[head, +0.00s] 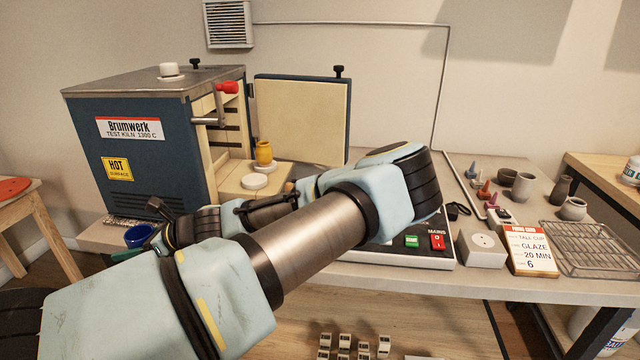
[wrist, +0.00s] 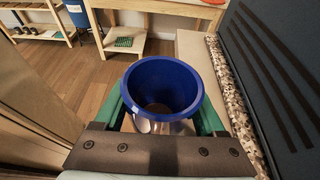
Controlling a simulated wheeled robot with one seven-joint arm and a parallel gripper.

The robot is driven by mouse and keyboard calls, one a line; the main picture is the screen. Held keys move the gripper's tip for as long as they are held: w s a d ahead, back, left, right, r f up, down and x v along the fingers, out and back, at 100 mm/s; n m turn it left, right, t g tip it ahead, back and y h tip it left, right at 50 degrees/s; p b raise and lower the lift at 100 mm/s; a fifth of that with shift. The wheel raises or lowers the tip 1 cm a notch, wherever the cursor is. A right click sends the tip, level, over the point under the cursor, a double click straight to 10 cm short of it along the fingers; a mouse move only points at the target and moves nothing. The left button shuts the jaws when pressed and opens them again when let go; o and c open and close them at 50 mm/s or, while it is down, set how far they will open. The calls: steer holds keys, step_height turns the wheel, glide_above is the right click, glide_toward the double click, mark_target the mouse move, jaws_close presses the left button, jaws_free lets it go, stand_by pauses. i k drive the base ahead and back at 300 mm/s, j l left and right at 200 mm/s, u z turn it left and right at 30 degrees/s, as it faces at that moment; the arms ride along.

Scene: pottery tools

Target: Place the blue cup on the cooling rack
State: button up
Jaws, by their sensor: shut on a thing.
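The blue cup (wrist: 162,85) is upright between the green fingers of my gripper (wrist: 165,110) in the wrist view, with its open mouth toward the camera. My gripper is shut on it. In the head view the cup (head: 139,236) shows at the left, in front of the kiln's lower corner, partly hidden by my arm. The cooling rack (head: 592,250) is a wire rack on the right end of the bench, far from the cup. No cup is seen on the rack.
The blue kiln (head: 140,150) stands open at the left, with a yellow cup (head: 264,152) by its opening. A firing card (head: 530,250), a white box (head: 483,250) and several small pots, including a grey vase (head: 573,209), crowd the rack's left and back sides.

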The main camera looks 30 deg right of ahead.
mark_target(580, 242)
steer(key=i+j+u, duration=0.1)
steer(key=u, duration=1)
steer(key=k+l+u, duration=0.15)
steer(key=k, duration=0.15)
steer(key=k+l, duration=0.3)
steer(key=k, duration=0.25)
steer(key=k+l, duration=0.35)
steer(key=k, duration=0.2)
